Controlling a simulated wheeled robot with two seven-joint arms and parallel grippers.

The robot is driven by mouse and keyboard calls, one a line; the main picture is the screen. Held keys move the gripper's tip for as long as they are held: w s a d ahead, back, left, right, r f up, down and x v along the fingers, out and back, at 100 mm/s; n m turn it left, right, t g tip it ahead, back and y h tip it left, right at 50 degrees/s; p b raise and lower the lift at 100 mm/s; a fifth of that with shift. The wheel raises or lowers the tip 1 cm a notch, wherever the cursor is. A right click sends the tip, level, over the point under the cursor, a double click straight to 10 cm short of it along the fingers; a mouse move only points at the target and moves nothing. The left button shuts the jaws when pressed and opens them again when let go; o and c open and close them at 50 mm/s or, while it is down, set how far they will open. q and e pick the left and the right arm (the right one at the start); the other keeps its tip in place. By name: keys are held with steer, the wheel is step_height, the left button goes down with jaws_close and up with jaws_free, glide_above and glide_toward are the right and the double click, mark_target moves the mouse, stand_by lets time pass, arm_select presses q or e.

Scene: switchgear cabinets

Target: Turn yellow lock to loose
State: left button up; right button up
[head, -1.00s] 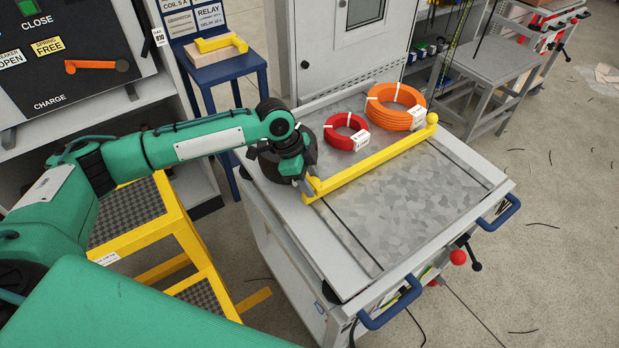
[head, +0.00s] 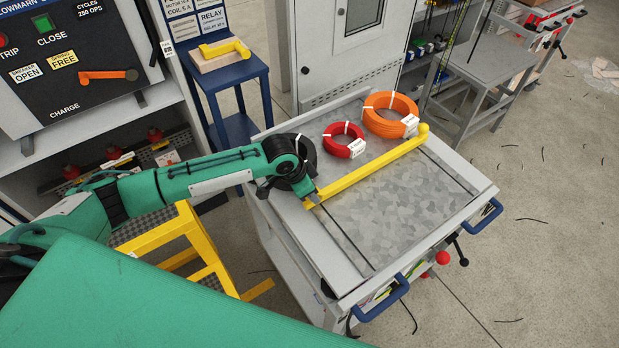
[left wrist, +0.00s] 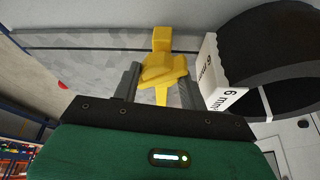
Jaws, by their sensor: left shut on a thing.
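A long yellow bar (head: 365,171) with a round knob at its far right end lies across the top of a grey cart (head: 400,215). I take it for the yellow lock, but no label on it can be read. My left gripper (head: 313,197) is at the bar's near left end. In the left wrist view, the gripper (left wrist: 158,82) is shut on the yellow end piece (left wrist: 164,68), with a grey finger on each side. The bar appears to rest on the cart top. My right gripper is not in view.
A red coil (head: 344,140) and an orange coil (head: 391,114) lie behind the bar. A black coil (head: 302,152) is close behind my left gripper. A yellow step stool (head: 190,240) stands left of the cart. The cart's front surface is clear.

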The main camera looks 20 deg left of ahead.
arm_select(q)
steer(key=n+p, duration=0.2)
steer(key=n+y+p, duration=0.1)
steer(key=n+p, duration=0.1)
steer(key=p, duration=0.1)
steer(key=n+t+y+p, duration=0.1)
steer(key=n+p, duration=0.1)
steer(key=shift+s+d+r+n+p, duration=0.15)
steer(key=shift+d+r+n+p, duration=0.15)
steer(key=shift+p, duration=0.1)
steer(key=shift+f+n+y+p, duration=0.1)
steer(key=shift+n+y+p, duration=0.4)
steer(key=shift+n+p, duration=0.6)
steer(key=shift+f+n+y+p, duration=0.1)
steer(key=shift+n+y+p, duration=0.3)
steer(key=shift+n+p, duration=0.5)
steer(key=shift+n+t, duration=0.3)
steer(key=o, duration=1)
steer(key=b+v, duration=0.3)
steer(key=v, duration=1)
steer(key=shift+r, duration=0.35)
